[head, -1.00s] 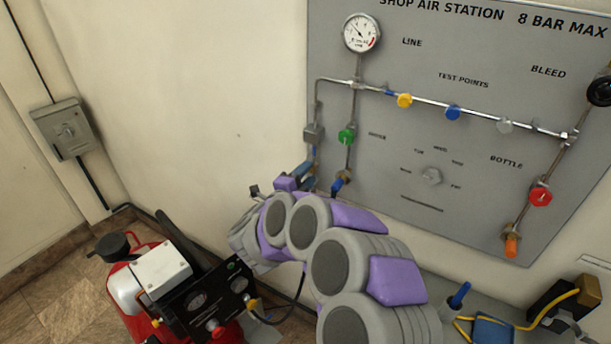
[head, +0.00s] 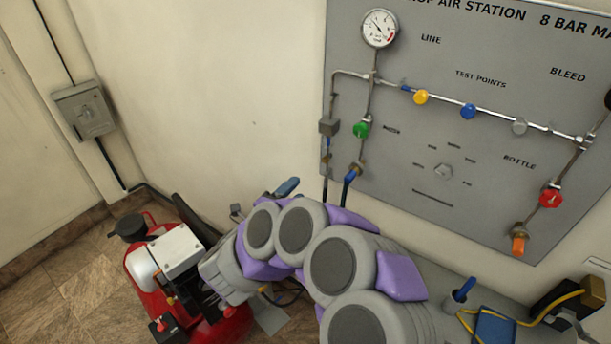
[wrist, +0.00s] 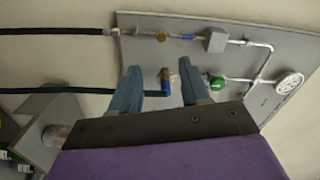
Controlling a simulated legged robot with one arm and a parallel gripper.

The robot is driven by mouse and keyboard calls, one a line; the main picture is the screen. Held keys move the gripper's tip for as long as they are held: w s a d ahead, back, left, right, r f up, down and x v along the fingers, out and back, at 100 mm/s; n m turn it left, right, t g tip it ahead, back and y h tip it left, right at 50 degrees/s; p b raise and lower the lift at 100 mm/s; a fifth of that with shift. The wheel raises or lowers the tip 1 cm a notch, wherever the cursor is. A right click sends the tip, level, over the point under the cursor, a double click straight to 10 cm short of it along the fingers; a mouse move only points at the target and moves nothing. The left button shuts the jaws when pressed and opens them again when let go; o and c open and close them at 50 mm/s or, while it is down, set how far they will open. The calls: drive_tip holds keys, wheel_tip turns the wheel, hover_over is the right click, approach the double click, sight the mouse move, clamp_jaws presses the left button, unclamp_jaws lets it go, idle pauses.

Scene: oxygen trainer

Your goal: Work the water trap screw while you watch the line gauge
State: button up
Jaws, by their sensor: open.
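The line gauge (head: 380,27) is a white round dial at the panel's top left, with a red mark on its rim; its reading is too small to tell. It also shows in the wrist view (wrist: 289,82). A grey block (head: 329,126) hangs on the left pipe, with a small brass fitting (wrist: 161,36) on its line in the wrist view. I cannot tell for sure which part is the water trap screw. My gripper (wrist: 158,66) is open, its two blue-grey fingers apart. A blue-and-brass hose fitting (wrist: 166,80) appears between them, and nothing is visibly held.
A green knob (head: 361,130) is beside the grey block. Yellow (head: 421,97), blue (head: 468,111) and grey (head: 519,126) knobs line the upper pipe. A red knob (head: 551,198) is at right. A red compressor (head: 150,270) stands on the floor at left.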

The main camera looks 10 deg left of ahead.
drive_tip(key=v, duration=0.4)
drive_tip(key=shift+s+a, duration=0.15)
drive_tip(key=shift+s, duration=0.2)
idle(1.2)
drive_tip(key=w+a+r+n+g+y, duration=0.35)
drive_tip(key=a+r+n+y, duration=0.25)
drive_tip(key=r+n+y, duration=0.65)
drive_tip(key=s+d+f+n+g+h, duration=0.2)
drive_tip(key=s+d+f+n+g, duration=0.2)
drive_tip(key=s+d, duration=1.2)
drive_tip(key=s+d+f+n+g+h, duration=0.3)
drive_tip(key=s+d+g, duration=0.7)
drive_tip(key=s+d, duration=0.7)
drive_tip(key=s+f, duration=0.2)
drive_tip(key=s, duration=0.1)
drive_tip(key=shift+s+d+n+g, duration=0.2)
drive_tip(key=shift+d+n+g, duration=0.05)
drive_tip(key=shift+n+g, duration=0.1)
